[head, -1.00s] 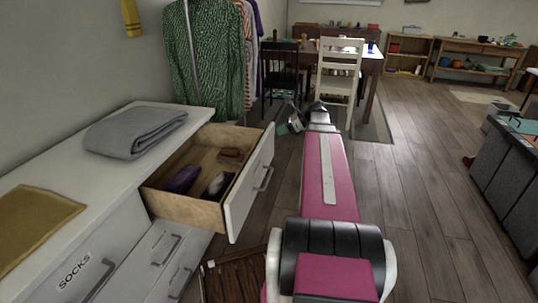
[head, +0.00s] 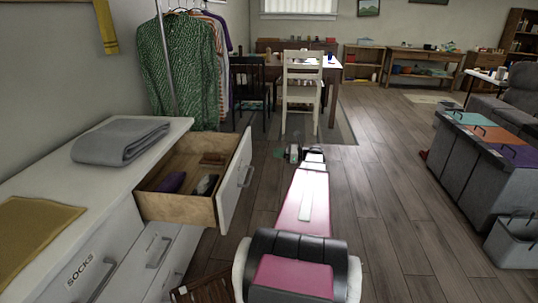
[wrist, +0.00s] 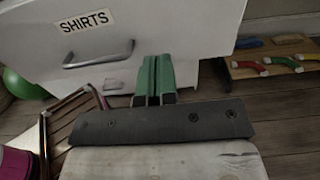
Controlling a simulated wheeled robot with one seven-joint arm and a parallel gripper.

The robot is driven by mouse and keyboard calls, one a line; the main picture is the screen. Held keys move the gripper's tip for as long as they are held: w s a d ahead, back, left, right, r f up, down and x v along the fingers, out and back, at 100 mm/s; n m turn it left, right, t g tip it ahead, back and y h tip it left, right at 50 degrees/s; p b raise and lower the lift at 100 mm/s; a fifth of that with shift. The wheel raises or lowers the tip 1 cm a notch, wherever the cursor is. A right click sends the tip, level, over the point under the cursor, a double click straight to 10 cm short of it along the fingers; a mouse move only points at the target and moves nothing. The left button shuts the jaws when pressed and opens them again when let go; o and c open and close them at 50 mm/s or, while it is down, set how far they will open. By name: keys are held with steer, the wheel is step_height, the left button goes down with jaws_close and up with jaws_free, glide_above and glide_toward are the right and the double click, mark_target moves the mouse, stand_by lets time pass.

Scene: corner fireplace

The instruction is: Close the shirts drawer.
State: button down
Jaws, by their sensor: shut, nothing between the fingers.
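The shirts drawer (head: 233,178) is pulled out of the white dresser, with dark and purple items inside. In the wrist view its white front (wrist: 190,28) carries the label SHIRTS and a grey bar handle (wrist: 97,60). My gripper (wrist: 154,62) shows green fingers pressed together and empty. The fingers are to the right of the handle, in front of the lower part of the drawer front; I cannot tell whether they touch it. In the head view my gripper (head: 292,153) is small and partly hidden by my arm, to the right of the open drawer.
A folded grey cloth (head: 120,140) and a mustard cloth (head: 35,232) lie on the dresser top (head: 100,186). A drawer labelled SOCKS (head: 95,270) is shut. A wooden slatted item (head: 205,289) is on the floor beside the dresser. Grey bins (head: 465,175) stand at right; the floor between is clear.

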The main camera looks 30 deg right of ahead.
mark_target(246, 151)
steer(key=x, duration=1.2)
steer(key=shift+w+a, duration=0.1)
steer(key=x, duration=3.2)
steer(key=shift+w, duration=0.2)
steer(key=shift+a, duration=0.1)
